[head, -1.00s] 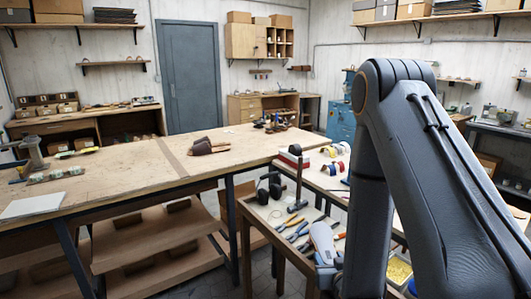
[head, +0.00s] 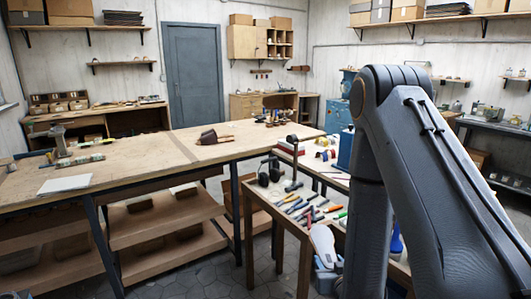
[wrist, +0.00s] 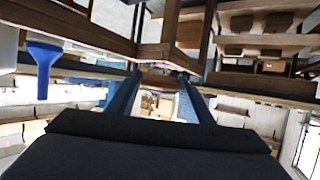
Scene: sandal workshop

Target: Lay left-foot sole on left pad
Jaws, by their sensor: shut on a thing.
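A pale grey, sole-shaped piece (head: 322,242) stands tilted in the head view, just left of my arm and in front of the tool table. My gripper (head: 327,268) is at its lower end, partly hidden by my arm, and is shut on it. In the wrist view the two dark fingers of my gripper (wrist: 159,78) reach away from the camera; I cannot make out the sole clearly between them. I cannot pick out the left pad with certainty. A flat white board (head: 64,184) lies on the near left of the long workbench (head: 140,157).
The tool table (head: 262,192) holds several hand tools, close beyond the sole. A brown shoe form (head: 214,136) lies on the workbench, whose middle is largely clear. A blue funnel-like thing (wrist: 43,68) shows in the wrist view.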

